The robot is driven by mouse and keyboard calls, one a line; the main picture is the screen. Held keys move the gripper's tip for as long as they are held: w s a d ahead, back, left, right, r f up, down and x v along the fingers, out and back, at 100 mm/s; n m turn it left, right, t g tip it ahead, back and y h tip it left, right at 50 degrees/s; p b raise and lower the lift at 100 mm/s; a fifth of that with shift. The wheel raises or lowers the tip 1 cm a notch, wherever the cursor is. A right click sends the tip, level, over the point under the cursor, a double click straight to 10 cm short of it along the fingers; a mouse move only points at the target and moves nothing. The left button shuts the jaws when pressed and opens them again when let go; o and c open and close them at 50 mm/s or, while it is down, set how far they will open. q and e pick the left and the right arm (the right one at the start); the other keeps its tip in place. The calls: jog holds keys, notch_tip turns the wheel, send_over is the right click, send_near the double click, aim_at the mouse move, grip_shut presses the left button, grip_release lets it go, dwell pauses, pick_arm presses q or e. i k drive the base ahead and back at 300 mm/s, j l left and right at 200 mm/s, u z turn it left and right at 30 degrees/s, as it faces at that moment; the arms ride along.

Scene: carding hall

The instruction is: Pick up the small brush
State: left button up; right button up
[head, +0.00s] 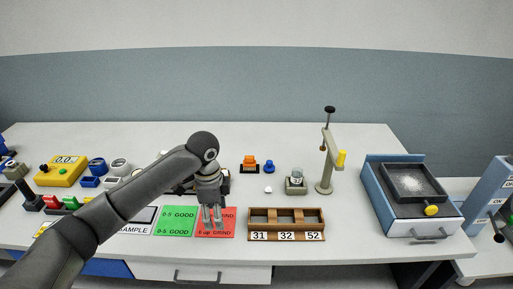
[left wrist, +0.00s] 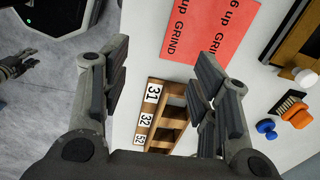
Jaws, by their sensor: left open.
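The likely small brush is an orange-topped block with a dark lower part (head: 249,163), behind the wooden rack on the white table. It also shows in the left wrist view (left wrist: 297,117), at the right edge, with bristle-like brown material beside the orange. My left gripper (head: 212,227) is open and empty above the red card, nearer the table's front edge and left of the brush. Its fingers frame the rack in the left wrist view (left wrist: 162,90). My right gripper (left wrist: 20,67) seems to show low at the left wrist view's edge, too small to judge.
A wooden rack (head: 286,238) marked 31, 32, 52 lies in front. A blue knobbed item (head: 269,166) stands right of the brush, a small white object (head: 268,190) nearer. A post stand (head: 325,185) and a blue-grey box device (head: 412,212) stand right. My left arm hides part of the table.

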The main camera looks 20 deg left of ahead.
aim_at(249, 161)
jog(key=i, duration=1.15)
